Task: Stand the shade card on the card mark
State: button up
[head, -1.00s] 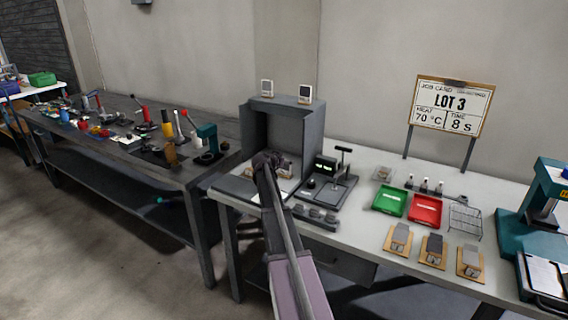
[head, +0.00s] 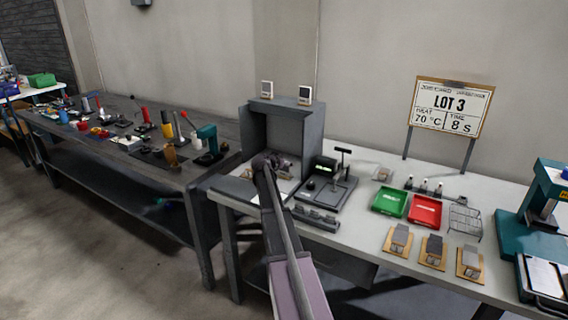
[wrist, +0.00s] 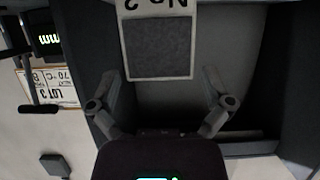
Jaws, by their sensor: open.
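A white card with a grey square and the print "No 2" (wrist: 158,48) shows upside down at the top of the wrist view. I take it to be the shade card. My gripper (wrist: 160,82) is open, with one finger on each side of the card's near end; I see no finger touching it. In the head view my gripper (head: 278,167) is low inside the front of the grey booth (head: 257,138). My arm and gripper hide part of the booth floor. I cannot make out the card mark.
Green (head: 389,202) and red (head: 425,211) trays and several sample blocks lie further right. The job board (head: 449,106) reads LOT 3.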

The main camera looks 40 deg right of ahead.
jog(key=p+v, duration=0.4)
jog(key=v, duration=0.8)
dwell(0.5)
jog(key=s+a+f+n+g+y, duration=0.1)
jog(key=s+a+f+n+y, duration=0.3)
jog(key=s+a, duration=0.5)
jog(key=s+a+f+n+g+y, duration=0.2)
jog(key=s+a, duration=0.6)
jog(key=a, duration=1.1)
jog(key=s+a+f+n+g+y, duration=0.2)
jog(key=s+a+f+n+y, duration=0.3)
jog(key=s+a, duration=0.4)
jog(key=a+n+y, duration=0.1)
jog(key=a+n, duration=0.1)
jog(key=a, duration=0.3)
jog(key=shift+s+f+n+y, duration=0.3)
jog(key=shift+c, duration=0.2)
